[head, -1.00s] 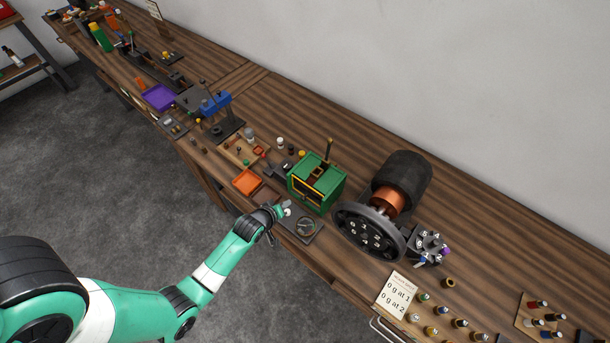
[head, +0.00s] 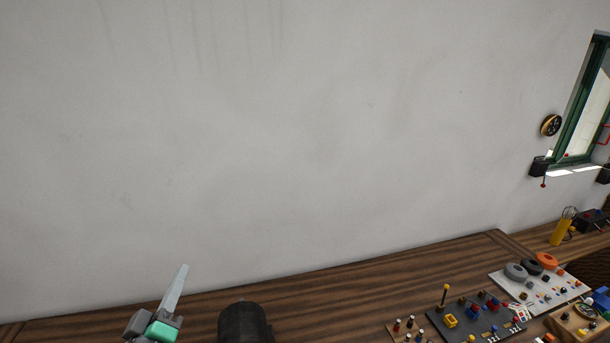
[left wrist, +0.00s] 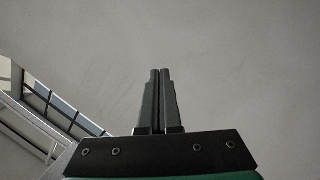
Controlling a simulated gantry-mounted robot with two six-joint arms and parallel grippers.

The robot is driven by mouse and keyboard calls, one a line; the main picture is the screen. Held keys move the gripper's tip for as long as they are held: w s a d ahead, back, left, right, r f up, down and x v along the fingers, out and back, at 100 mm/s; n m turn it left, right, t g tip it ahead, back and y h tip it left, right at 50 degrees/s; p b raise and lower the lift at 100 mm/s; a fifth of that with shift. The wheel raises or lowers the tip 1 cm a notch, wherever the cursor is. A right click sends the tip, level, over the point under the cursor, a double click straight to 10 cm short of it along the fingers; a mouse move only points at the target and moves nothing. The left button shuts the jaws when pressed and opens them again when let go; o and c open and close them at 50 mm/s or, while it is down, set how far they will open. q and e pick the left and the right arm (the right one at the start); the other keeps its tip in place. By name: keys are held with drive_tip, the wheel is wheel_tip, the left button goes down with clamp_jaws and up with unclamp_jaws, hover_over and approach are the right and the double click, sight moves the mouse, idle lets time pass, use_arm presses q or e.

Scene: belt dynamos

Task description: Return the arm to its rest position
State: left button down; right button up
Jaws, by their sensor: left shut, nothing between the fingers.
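My left gripper (head: 177,288) rises into the bottom left of the head view, pointing up in front of the grey wall. Its fingers are together with nothing between them. In the left wrist view the two dark fingers (left wrist: 157,100) stand side by side, shut and empty, against a plain pale surface. The rest of the left arm is below the edge of the head view. My right gripper does not show in either view.
A wooden bench (head: 380,268) runs along the wall. A dark cylinder (head: 243,322) stands right of the left gripper. Boards with knobs and pegs (head: 470,318) and a yellow holder (head: 562,230) are at the right, below a green-framed window (head: 578,105).

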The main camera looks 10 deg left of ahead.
use_arm(q)
drive_tip(key=s+d+r+m+t+h+p, duration=0.1)
drive_tip(key=d+r+t, duration=0.15)
drive_tip(key=r, duration=0.55)
drive_tip(key=s+d+r+m+t+h, duration=0.1)
drive_tip(key=d+r, duration=0.2)
drive_tip(key=r, duration=0.5)
drive_tip(key=s+d+r+m+t+h, duration=0.1)
drive_tip(key=s+d+r+m+t, duration=0.1)
drive_tip(key=s+r+m, duration=0.2)
drive_tip(key=s+d+r+m+t+h+p, duration=0.1)
drive_tip(key=s+r+m, duration=0.4)
drive_tip(key=s+r, duration=0.6)
wheel_tip(320, 180, up, 4)
drive_tip(key=shift+d+r+t+h, duration=0.1)
drive_tip(key=shift+d+t+h, duration=0.5)
drive_tip(key=shift+d+t, duration=0.4)
drive_tip(key=shift+s+a, duration=0.1)
drive_tip(key=shift+a, duration=0.05)
